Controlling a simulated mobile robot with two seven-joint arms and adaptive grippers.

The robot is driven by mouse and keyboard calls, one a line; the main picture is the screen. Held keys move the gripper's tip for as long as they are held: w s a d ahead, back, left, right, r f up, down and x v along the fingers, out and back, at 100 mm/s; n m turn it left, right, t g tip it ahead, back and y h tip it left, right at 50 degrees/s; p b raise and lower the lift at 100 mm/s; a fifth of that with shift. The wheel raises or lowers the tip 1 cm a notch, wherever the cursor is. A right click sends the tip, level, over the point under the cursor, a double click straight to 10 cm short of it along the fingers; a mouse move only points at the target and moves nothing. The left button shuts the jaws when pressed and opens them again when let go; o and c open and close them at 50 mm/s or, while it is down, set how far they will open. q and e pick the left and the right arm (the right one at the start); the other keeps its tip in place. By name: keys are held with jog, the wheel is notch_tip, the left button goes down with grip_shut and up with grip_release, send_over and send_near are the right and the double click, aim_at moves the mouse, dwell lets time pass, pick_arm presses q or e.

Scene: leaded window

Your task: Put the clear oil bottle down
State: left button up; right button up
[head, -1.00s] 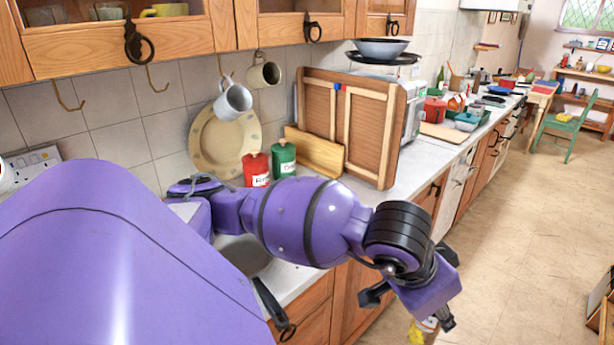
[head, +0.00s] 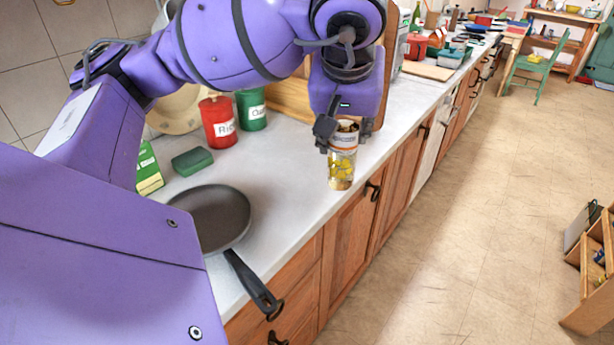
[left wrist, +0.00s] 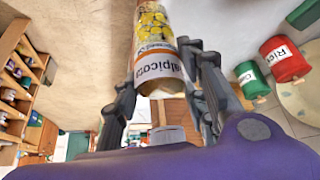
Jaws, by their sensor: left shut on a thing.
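The clear oil bottle (head: 341,168) has yellow pictures and a white and orange label. My left gripper (head: 338,135) is shut on its upper part in the head view, and the bottle hangs nearly upright below the fingers. Its base shows near the front edge of the worktop (head: 290,215); I cannot tell whether it touches the worktop. In the left wrist view the bottle (left wrist: 154,35) lies between the two fingers of the left gripper (left wrist: 165,88), and part of its lettering shows. My right gripper is not in view.
A black frying pan (head: 212,215) lies on the worktop, its handle over the front edge. A green sponge block (head: 192,162), red canister (head: 218,122) and green canister (head: 251,108) stand behind. The worktop between pan and bottle is clear.

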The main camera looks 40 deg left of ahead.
pick_arm(q)
jog(key=w+a+f+n, duration=0.1)
jog(key=w+a+n, duration=0.1)
jog(key=a, duration=0.8)
jog(key=w+a+f+p, duration=0.1)
jog(key=w+a+f, duration=0.1)
jog(key=a+f, duration=0.3)
notch_tip(320, 180, down, 4)
jog(key=shift+f+m+y, duration=0.2)
jog(key=shift+m+y, duration=0.1)
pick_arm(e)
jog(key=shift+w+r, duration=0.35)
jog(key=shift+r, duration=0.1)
pick_arm(q)
jog(key=shift+d, duration=0.1)
jog(key=shift+g, duration=0.3)
jog(key=shift+f, duration=0.2)
jog(key=o, duration=1.4)
jog(key=shift+c, duration=0.2)
